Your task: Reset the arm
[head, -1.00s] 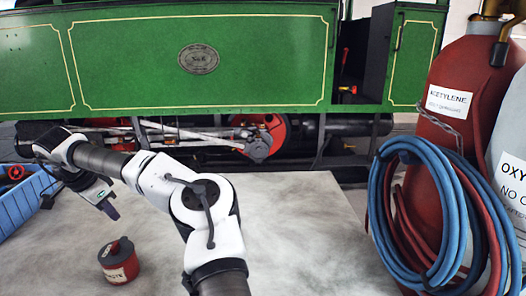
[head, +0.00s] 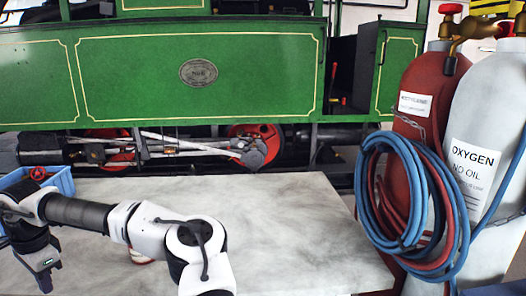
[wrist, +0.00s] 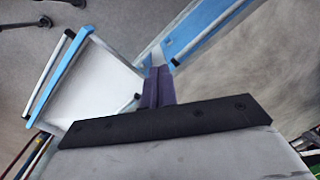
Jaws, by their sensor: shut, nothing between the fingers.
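My arm stretches across the left of the head view, over the pale grey table (head: 290,225). My gripper (head: 45,284) hangs at the lower left of that view, pointing down, with nothing held in it. In the wrist view its dark purple fingers (wrist: 158,88) are closed together. The red tin (head: 143,259) on the table is almost wholly hidden behind my arm; only a sliver shows.
A blue crate (head: 62,181) with a red item in it stands at the table's left edge. The green steam tram (head: 260,75) is behind. Red acetylene (head: 425,78) and grey oxygen (head: 485,110) cylinders with coiled hoses (head: 375,195) stand right. The table's middle right is clear.

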